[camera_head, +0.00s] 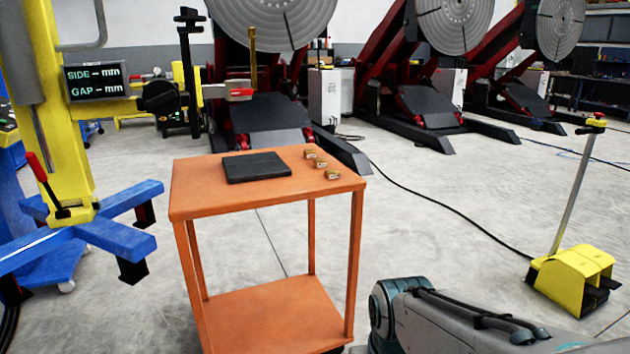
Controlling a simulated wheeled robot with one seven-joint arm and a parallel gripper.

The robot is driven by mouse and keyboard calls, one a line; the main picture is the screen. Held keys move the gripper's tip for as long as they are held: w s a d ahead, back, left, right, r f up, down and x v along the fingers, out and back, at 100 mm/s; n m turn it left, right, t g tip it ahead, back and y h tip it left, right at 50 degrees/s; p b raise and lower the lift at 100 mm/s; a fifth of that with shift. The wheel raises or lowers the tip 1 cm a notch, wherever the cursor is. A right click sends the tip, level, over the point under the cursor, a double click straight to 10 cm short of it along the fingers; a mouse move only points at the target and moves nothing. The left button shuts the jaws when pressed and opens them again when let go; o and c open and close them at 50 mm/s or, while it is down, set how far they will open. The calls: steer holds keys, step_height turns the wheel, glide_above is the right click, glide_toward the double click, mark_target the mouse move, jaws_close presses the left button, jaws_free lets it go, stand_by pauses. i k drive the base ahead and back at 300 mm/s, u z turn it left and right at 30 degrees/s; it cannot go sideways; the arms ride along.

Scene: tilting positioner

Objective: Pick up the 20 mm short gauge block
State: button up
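Three small tan-and-dark blocks sit in a slanting row near the right edge of the orange cart's top (205,198). The far block (309,154), the middle block (320,163) and the near block (333,174) stand apart from each other. They look alike at this size, and I cannot tell which is the 20 mm short gauge block. Part of my arm (450,315) shows at the bottom right, to the right of the cart and lower in the picture. My gripper is not in view.
A flat black plate (256,166) lies left of the blocks. A yellow post (60,120) on blue legs (115,236) stands left, with a readout (96,82) showing dashes. A yellow foot pedal (575,276) with a pole stands right. Red tilting positioners (395,60) stand behind.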

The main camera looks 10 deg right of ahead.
mark_target(333, 175)
steer(key=i, duration=1.35)
steer(key=z, duration=0.65)
